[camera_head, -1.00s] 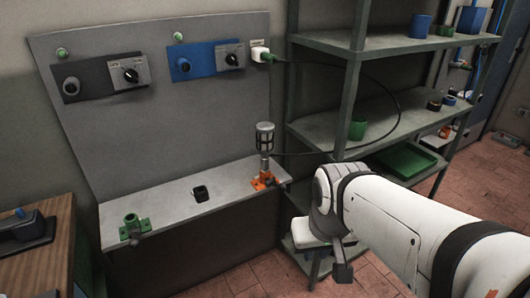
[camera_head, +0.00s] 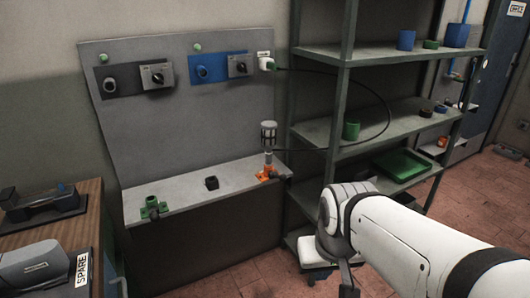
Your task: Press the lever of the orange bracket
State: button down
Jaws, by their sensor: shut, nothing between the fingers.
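The orange bracket (camera_head: 268,174) sits at the right end of the grey bench top, below the grey back panel. A grey post rises from it and carries a pale cylindrical head with a dark rim (camera_head: 268,131). The bracket is small in the picture, and I cannot tell its lever apart from its body. My white arm reaches in from the lower right, in front of the shelf unit, to the right of the bracket and apart from it. I cannot make out my gripper's fingers.
A green bracket (camera_head: 153,208) and a small black holder (camera_head: 211,183) stand on the bench top (camera_head: 185,196). The green shelf unit (camera_head: 338,125) stands close on the right. A black cable (camera_head: 388,105) loops between panel and shelves. A wooden desk (camera_head: 92,200) is at the left.

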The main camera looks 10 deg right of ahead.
aim_at(283, 177)
jog(key=z, duration=0.25)
jog(key=i, duration=1.15)
jog(key=u, duration=0.4)
